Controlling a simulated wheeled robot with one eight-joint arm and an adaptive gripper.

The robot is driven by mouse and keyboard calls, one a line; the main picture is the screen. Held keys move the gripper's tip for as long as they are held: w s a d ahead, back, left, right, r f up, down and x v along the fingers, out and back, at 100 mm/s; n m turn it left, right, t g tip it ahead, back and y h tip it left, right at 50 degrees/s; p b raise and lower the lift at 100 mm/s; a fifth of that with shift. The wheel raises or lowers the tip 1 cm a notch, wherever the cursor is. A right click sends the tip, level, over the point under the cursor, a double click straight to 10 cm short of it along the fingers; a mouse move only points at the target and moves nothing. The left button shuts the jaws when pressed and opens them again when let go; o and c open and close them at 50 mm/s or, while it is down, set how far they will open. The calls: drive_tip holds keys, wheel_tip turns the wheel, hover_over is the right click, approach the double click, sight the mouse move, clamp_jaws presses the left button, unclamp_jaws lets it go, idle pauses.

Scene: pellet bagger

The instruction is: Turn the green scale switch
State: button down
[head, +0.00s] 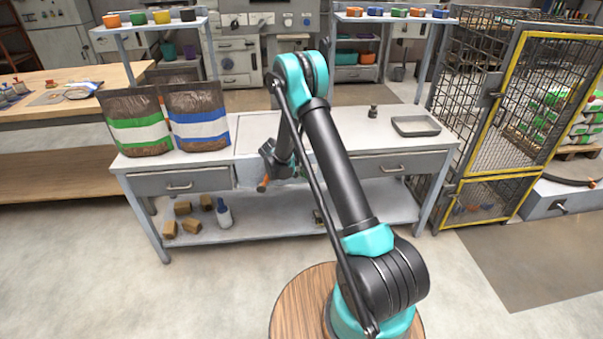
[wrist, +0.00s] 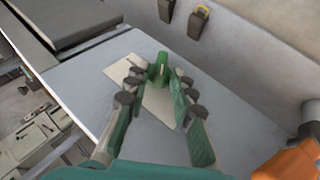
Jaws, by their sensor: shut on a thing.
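The green scale switch (wrist: 160,66) stands up from a cream plate (wrist: 124,63) on a pale grey panel in the wrist view. My gripper (wrist: 159,80) has one green finger with dark joints on each side of the switch, and its fingertips are shut on it. The exact contact at the tips is hard to make out. In the head view my arm reaches down in front of the bench, and the switch cannot be made out there.
Two dark fittings (wrist: 198,21) sit on the upright wall behind the switch. The bench (head: 345,143) carries two pellet bags (head: 197,128) at left and a grey tray (head: 416,126) at right. A wire cage (head: 520,100) stands to the right.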

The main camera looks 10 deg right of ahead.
idle(0.3)
drive_tip(key=c, duration=1.6)
unclamp_jaws()
drive_tip(key=v, duration=1.2)
drive_tip(key=shift+f, duration=0.1)
